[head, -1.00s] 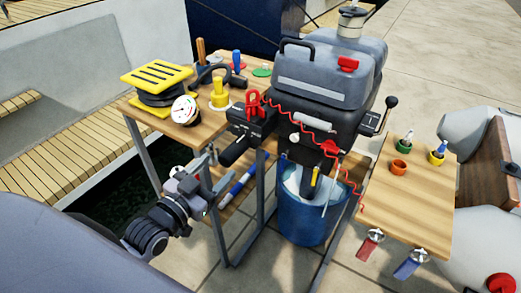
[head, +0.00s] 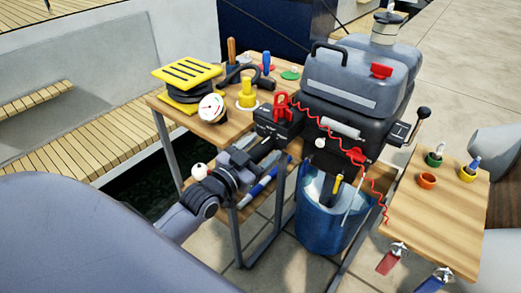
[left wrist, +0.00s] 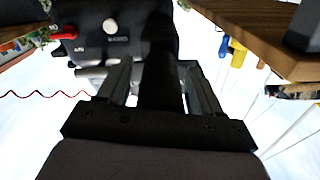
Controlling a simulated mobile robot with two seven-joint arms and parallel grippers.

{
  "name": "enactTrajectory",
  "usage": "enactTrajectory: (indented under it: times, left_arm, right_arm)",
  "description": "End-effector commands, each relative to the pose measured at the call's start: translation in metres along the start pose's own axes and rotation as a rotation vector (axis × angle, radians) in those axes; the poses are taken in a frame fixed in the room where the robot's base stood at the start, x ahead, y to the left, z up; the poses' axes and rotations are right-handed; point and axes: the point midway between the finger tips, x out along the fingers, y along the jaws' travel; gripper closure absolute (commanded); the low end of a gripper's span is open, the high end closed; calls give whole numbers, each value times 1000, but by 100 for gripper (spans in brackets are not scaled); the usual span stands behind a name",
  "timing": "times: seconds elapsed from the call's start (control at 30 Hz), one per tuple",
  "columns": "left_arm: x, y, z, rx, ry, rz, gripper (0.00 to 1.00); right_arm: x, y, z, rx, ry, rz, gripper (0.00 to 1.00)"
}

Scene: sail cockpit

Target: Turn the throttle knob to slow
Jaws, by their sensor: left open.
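My left gripper (head: 264,156) is at this grip. In the left wrist view its open fingers (left wrist: 160,88) stand on either side of the grip, with gaps showing beside it. The box face shows a white button and small labels (left wrist: 117,40), too blurred to read. My right gripper is not in view.
A red clip (head: 283,104) with a coiled red cord hangs at the box. A yellow pump (head: 186,78), gauge (head: 212,107) and yellow-topped part (head: 247,93) stand close on the wooden table. A blue bucket (head: 325,225) is below the motor. A side table (head: 440,225) is at right.

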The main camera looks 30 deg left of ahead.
Motion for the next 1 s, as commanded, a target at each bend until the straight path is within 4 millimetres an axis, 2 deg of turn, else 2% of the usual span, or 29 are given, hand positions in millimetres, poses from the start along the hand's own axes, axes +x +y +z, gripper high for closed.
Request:
enactTrajectory:
  times: [0.23, 0.27, 0.4, 0.43, 0.77, 1.0]
  left_arm:
    - [1, 0, 0, -1, 0, 0, 35]
    - [1, 0, 0, -1, 0, 0, 38]
    - [1, 0, 0, -1, 0, 0, 84]
    - [1, 0, 0, -1, 0, 0, 90]
    - [1, 0, -2, -38, 0, 0, 90]
    - [1, -1, -4, -174, 0, 0, 90]
  right_arm:
    - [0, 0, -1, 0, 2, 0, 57]
    - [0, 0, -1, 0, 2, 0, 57]
    - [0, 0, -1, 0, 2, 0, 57]
    - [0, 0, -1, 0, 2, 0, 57]
    - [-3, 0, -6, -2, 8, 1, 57]
    - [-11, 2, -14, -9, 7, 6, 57]
